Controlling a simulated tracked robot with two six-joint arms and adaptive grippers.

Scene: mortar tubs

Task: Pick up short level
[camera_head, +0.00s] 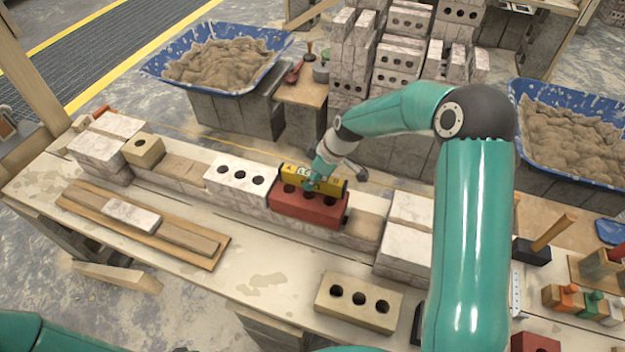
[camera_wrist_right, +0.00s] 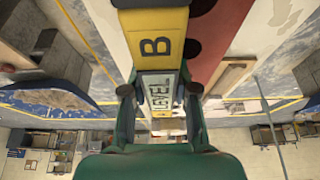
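The short level is a yellow bar (camera_head: 331,181) with a pale label, beside the top of a red brick with holes (camera_head: 309,208) on the block row in the head view. In the right wrist view the level (camera_wrist_right: 157,48) shows a black B and the word LEVEL. My right gripper (camera_head: 313,183) is at the middle of the level. Its fingers (camera_wrist_right: 160,100) lie on both sides of the label, very close to it. Whether they press on it cannot be told. The gripper covers part of the level. My left gripper is out of view.
A white holed brick (camera_head: 237,176) is left of the red one. A tan holed brick (camera_head: 354,302) lies on the bench in front. Blue mortar tubs (camera_head: 157,66) and (camera_head: 596,168) stand behind. A hammer (camera_head: 545,243) and small tools are at right.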

